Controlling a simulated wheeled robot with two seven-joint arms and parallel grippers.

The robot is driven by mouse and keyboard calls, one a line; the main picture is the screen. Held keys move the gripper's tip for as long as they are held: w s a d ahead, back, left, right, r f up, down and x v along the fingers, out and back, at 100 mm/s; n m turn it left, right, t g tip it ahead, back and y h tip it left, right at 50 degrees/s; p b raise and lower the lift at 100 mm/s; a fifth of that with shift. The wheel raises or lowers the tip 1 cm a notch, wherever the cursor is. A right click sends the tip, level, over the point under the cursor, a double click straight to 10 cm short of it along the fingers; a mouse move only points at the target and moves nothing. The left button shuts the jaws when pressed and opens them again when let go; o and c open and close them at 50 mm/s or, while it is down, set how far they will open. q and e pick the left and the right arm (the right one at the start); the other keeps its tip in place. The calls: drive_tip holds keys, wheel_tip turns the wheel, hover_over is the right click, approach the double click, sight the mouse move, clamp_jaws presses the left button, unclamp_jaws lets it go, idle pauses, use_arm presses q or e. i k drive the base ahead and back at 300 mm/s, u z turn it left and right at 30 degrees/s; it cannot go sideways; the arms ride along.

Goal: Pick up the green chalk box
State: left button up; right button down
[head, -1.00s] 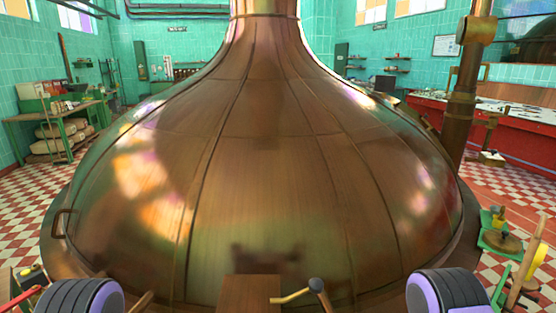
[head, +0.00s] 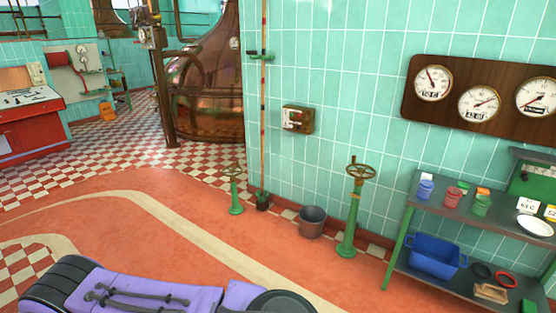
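I cannot make out the green chalk box with certainty. A metal shelf table (head: 470,215) at the right holds small things on its top. Among them are a blue cup-like container (head: 425,190), a red one (head: 453,197) and a green one (head: 482,205). An orange and white item (head: 483,192) lies behind them. A larger green piece (head: 535,180) stands at the back right and is cut off by the frame. Neither of my grippers is in view; only a purple part of my own body shows at the bottom.
A blue bin (head: 436,257) sits on the lower shelf. A green valve stand (head: 350,215), a dark bucket (head: 312,222) and a smaller green valve (head: 235,190) stand along the wall. Open red floor (head: 190,215) lies left of them. A copper kettle (head: 207,95) stands farther back.

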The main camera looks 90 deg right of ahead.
sight(464, 186)
drive_tip(key=z, duration=3.65)
drive_tip(key=i, duration=1.1)
drive_tip(key=z, duration=0.75)
drive_tip(key=i, duration=0.55)
drive_tip(key=z, duration=0.6)
